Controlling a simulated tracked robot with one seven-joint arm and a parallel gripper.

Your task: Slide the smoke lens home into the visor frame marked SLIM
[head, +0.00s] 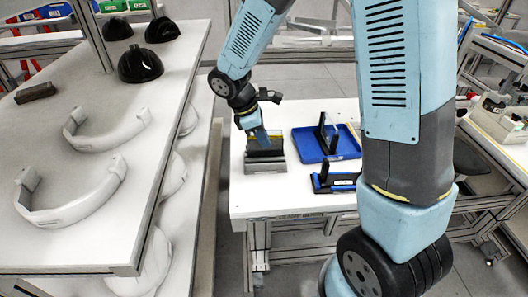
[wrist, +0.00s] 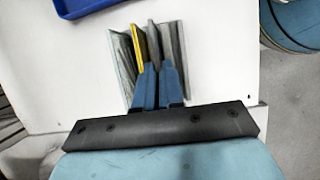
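My gripper (head: 262,140) points down at a grey rack (head: 263,166) on the white table in the head view. In the wrist view, upright plates stand side by side there: a clear grey one, a yellow one (wrist: 138,48), a dark grey one (wrist: 154,42) that looks like the smoke lens, and a paler grey one at the right. My gripper's blue fingers (wrist: 157,68) are close together around the dark plate's near edge; whether they press on it cannot be told. Black frame-like parts stand right of the rack; no SLIM marking is readable.
A blue tray (head: 303,150) holds an upright black part (head: 328,135). A black and blue fixture (head: 335,182) stands near the table's front edge. At left, another table carries white curved bands (head: 72,205) and black shells (head: 140,65).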

